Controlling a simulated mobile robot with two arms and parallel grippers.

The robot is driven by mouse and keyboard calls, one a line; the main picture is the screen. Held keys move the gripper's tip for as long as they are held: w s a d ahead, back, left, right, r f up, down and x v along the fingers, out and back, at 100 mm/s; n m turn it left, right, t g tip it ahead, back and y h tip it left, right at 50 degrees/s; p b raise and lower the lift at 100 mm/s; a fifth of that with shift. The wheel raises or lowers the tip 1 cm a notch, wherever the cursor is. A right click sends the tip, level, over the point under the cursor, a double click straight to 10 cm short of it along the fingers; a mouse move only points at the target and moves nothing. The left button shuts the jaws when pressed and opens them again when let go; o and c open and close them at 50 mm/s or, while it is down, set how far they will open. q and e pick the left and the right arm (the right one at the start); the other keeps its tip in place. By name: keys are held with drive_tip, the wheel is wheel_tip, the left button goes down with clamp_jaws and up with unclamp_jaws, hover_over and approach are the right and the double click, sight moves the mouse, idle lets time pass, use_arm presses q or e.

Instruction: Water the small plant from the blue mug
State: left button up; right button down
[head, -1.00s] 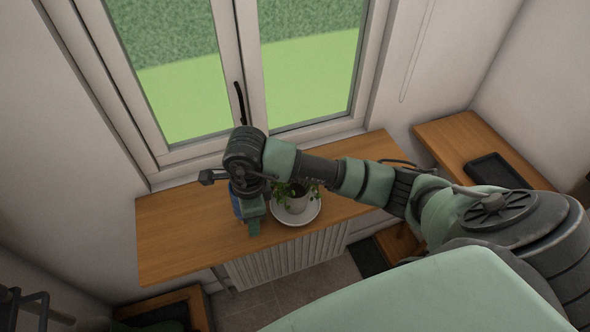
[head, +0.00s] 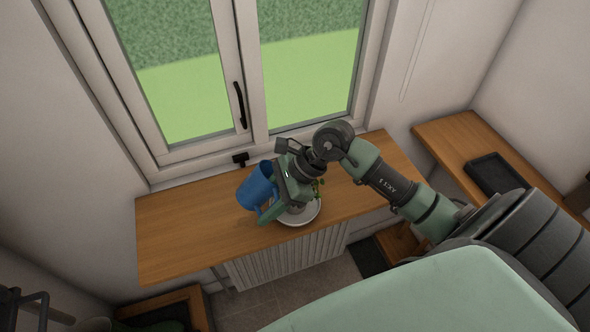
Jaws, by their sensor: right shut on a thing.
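The blue mug (head: 257,187) is tilted, held at the left side of my right gripper (head: 268,208), which is shut on it. The mug and gripper are over the wooden sill, just left of the small plant. The small plant (head: 318,188) is mostly hidden behind my right gripper and wrist; a few green leaves show. Its pot stands on a white saucer (head: 311,217), partly covered by the gripper. Whether any water leaves the mug cannot be seen. My left gripper is not in view.
The wooden sill (head: 180,235) is clear on its left and right. The window with its black handle (head: 239,104) stands close behind. A white radiator (head: 285,262) is below the front edge. A side bench at right holds a black tray (head: 497,175).

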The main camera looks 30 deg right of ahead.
sight(277, 192)
drive_tip(key=shift+r+t+y, duration=0.5)
drive_tip(key=shift+r+y, duration=0.5)
drive_tip(key=shift+y, duration=0.6)
drive_tip(key=shift+r+y, duration=0.5)
drive_tip(key=shift+y, duration=0.3)
drive_tip(key=shift+s+d+r+t, duration=0.1)
drive_tip(key=shift+s+d+t, duration=0.15)
drive_tip(key=shift+d, duration=0.3)
drive_tip(key=shift+d, duration=0.3)
drive_tip(key=shift+d, duration=0.1)
drive_tip(key=shift+d+r+y, duration=0.15)
drive_tip(key=shift+y, duration=0.25)
